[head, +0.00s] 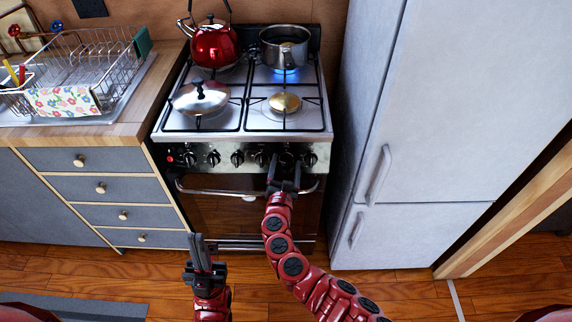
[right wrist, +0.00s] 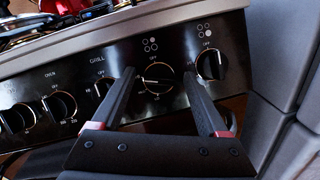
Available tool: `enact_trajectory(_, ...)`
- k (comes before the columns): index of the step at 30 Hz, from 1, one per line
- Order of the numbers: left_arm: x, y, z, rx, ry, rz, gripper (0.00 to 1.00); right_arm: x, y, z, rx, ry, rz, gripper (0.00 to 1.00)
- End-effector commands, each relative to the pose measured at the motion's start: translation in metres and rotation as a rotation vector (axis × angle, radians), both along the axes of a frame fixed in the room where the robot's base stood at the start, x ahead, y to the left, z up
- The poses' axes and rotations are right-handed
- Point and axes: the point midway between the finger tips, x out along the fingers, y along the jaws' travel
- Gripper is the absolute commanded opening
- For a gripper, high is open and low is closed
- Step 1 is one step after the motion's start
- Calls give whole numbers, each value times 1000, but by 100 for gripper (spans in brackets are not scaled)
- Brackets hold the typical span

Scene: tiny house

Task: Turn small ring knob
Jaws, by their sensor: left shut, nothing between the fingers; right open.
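A row of black knobs runs along the stove's front panel (head: 225,157). My right gripper (head: 284,162) is open at the panel, in front of the second knob from the right. In the right wrist view its fingers (right wrist: 160,82) stand on either side of that knob (right wrist: 158,78), with gaps visible. That knob's pointer lies roughly sideways. The rightmost knob (right wrist: 211,64) is just beyond the right finger. My left gripper (head: 198,245) is shut and empty, low in front of the oven.
A blue flame burns under the steel pot (head: 285,46) at the back right. A red kettle (head: 211,44), a lidded pan (head: 200,98) and a brass-coloured burner cap (head: 285,102) are on the stove. The fridge (head: 440,110) stands close on the right, drawers (head: 90,188) on the left.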

Motion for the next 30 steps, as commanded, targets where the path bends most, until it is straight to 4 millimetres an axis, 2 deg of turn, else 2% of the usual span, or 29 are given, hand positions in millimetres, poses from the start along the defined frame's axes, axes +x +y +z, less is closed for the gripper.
enact_trajectory(8,0,0,0,0,0,0,0,1,0,0,1,0,0,75)
enact_trajectory(18,0,0,0,0,0,0,0,1,0,0,1,0,0,14)
enact_trajectory(21,0,0,0,0,0,0,0,1,0,0,0,0,0,0)
enact_trajectory(30,0,0,-3,0,0,0,0,1,0,-1,29,0,-10,0)
